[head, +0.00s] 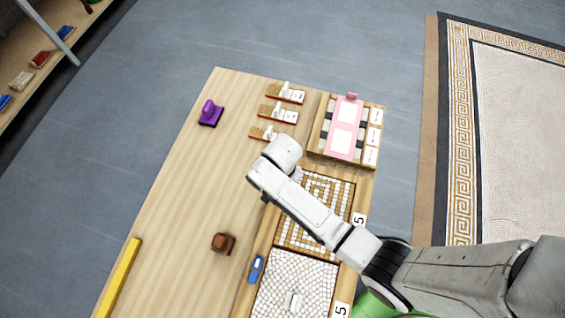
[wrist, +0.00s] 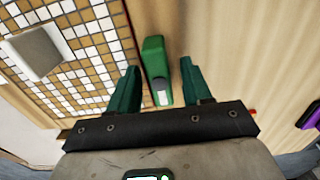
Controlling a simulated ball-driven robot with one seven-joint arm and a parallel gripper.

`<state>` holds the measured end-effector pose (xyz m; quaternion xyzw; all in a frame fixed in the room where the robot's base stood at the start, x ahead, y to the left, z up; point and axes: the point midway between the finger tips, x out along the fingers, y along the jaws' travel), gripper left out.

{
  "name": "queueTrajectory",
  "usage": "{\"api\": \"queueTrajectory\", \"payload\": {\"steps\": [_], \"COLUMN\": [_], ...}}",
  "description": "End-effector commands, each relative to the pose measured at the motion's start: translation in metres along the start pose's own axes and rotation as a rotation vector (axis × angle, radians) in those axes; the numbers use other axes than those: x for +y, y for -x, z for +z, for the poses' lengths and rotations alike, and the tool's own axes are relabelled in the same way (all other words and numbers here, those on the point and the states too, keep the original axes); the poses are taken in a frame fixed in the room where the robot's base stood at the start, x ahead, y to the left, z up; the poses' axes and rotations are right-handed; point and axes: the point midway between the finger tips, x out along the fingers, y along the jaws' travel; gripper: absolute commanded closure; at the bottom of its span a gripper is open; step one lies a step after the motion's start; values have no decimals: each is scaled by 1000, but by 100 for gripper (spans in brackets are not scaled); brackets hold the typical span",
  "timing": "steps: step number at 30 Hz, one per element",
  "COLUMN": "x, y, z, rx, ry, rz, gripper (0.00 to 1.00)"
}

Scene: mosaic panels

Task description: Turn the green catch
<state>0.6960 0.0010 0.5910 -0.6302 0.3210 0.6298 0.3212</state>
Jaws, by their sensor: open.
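The green catch (wrist: 154,62) shows in the wrist view, on the edge strip beside the mosaic panel, with a small pale grey patch at its near end. My gripper (wrist: 158,82) is open, its two green fingers on either side of the catch's near end. I cannot tell whether either finger touches it. In the head view my arm hides the green catch and the fingers. The mosaic panel (head: 346,187) with a brown and white key pattern lies partly under my arm; it also shows in the wrist view (wrist: 97,58).
A blue catch (head: 256,269) sits beside the white mosaic panel (head: 327,269). A brown block (head: 223,243), a purple tool (head: 210,114) and a yellow bar (head: 121,277) lie on the table. A pink-topped tray (head: 345,128) stands at the back right. A grey knob (wrist: 36,50) rises from the panel.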

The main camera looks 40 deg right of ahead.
Motion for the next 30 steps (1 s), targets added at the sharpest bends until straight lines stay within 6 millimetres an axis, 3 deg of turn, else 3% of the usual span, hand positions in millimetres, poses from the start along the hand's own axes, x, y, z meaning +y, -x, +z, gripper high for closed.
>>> {"api": "queueTrajectory", "payload": {"steps": [9,24,30], "x": [0,0,0], "y": [-2,-2,-2], "z": [0,0,0], "rx": [0,-1,-1], "ry": [0,0,7], "rz": [1,1,1], "gripper": [51,99,100]}}
